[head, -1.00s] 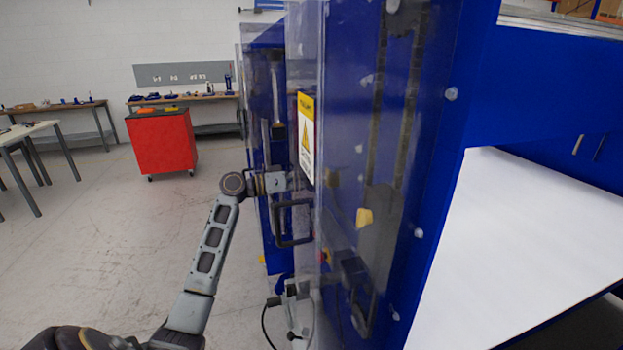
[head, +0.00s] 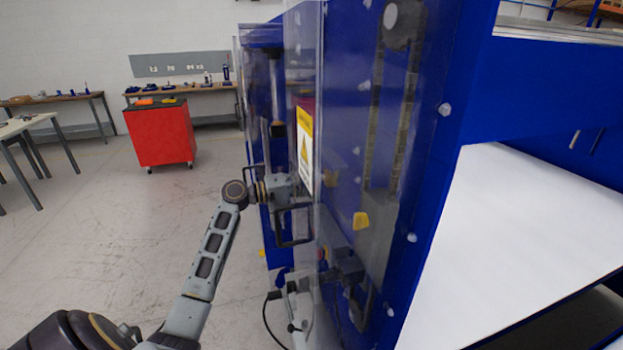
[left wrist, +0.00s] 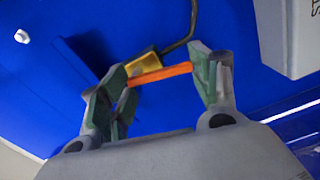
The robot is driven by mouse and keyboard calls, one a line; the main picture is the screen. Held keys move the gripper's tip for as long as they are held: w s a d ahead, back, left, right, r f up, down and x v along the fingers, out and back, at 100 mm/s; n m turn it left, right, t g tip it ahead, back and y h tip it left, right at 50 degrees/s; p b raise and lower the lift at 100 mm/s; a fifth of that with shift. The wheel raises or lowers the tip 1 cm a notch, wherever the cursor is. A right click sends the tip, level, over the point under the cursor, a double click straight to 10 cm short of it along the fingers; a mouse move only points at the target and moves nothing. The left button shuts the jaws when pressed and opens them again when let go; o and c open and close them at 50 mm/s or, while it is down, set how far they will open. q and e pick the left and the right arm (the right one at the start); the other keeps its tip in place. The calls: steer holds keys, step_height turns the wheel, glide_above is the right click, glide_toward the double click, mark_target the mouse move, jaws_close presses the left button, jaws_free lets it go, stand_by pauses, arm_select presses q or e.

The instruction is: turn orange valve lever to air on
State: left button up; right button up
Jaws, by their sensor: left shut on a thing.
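The orange valve lever (left wrist: 160,74) shows in the left wrist view as a slim bar lying across between the green fingertip pads of my left gripper (left wrist: 165,82). The jaws are shut on it. A brass valve body (left wrist: 144,63) sits just behind the lever, with a dark hose running up from it. In the head view my left arm (head: 212,245) reaches to the blue machine, and its wrist ends at the machine's side; the fingers and lever are hidden there behind the clear panel and handle. My right gripper is not in view.
The blue machine (head: 440,130) fills the right of the head view, with a clear panel carrying a yellow warning sign (head: 305,145). A grey box (left wrist: 292,38) is close beside the gripper.

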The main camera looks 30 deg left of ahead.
arm_select(q)
steer(key=shift+s+d+n+p, duration=0.15)
steer(key=shift+n+p, duration=0.7)
steer(key=shift+n, duration=0.35)
steer(key=shift+f, duration=0.1)
steer(key=o, duration=1)
steer(key=shift+s, duration=0.1)
steer(key=shift+v, duration=5.95)
